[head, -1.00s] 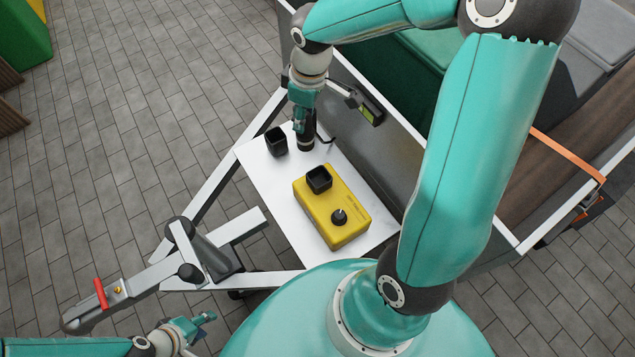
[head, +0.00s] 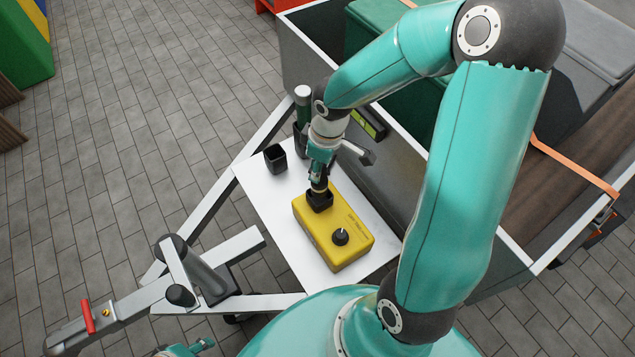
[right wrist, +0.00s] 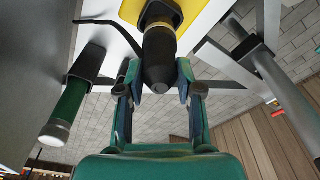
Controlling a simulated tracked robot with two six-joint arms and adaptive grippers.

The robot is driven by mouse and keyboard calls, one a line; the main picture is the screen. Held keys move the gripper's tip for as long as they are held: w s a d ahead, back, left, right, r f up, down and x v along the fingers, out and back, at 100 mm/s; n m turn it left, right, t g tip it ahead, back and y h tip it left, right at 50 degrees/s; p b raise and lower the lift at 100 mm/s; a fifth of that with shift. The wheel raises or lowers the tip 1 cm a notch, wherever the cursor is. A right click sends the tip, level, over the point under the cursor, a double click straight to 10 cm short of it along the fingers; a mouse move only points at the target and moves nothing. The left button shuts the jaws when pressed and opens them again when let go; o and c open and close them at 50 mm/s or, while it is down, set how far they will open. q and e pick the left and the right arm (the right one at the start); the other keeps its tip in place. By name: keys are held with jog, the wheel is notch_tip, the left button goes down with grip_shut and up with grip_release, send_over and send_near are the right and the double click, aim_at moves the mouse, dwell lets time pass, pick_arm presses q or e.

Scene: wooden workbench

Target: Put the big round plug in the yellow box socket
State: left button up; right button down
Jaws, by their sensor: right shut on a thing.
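The yellow box (head: 345,248) sits on the white board, with a black square socket (head: 320,205) on its top and a black knob (head: 340,237) beside it. My right gripper (head: 318,177) is above the socket, shut on the big round plug. In the right wrist view the plug (right wrist: 159,58) is black with a tan band, between the fingers (right wrist: 162,88). Its far end meets the socket's opening; how deep it sits is hidden. My left gripper (head: 198,347) is only partly visible at the bottom edge; its fingers are unclear.
An empty-looking black square holder (head: 275,158) stands on the white board (head: 262,190). A green cylinder with a pale end (right wrist: 70,105) stands behind my gripper. A grey trailer wall (head: 390,185) runs along the right, with a yellow-green level (head: 365,123).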

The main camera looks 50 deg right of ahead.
jog(key=shift+f+b, duration=0.85)
jog(key=shift+f, duration=1.85)
jog(key=shift+f, duration=0.1)
jog(key=c, duration=0.8)
grip_release()
jog(key=shift+o, duration=0.2)
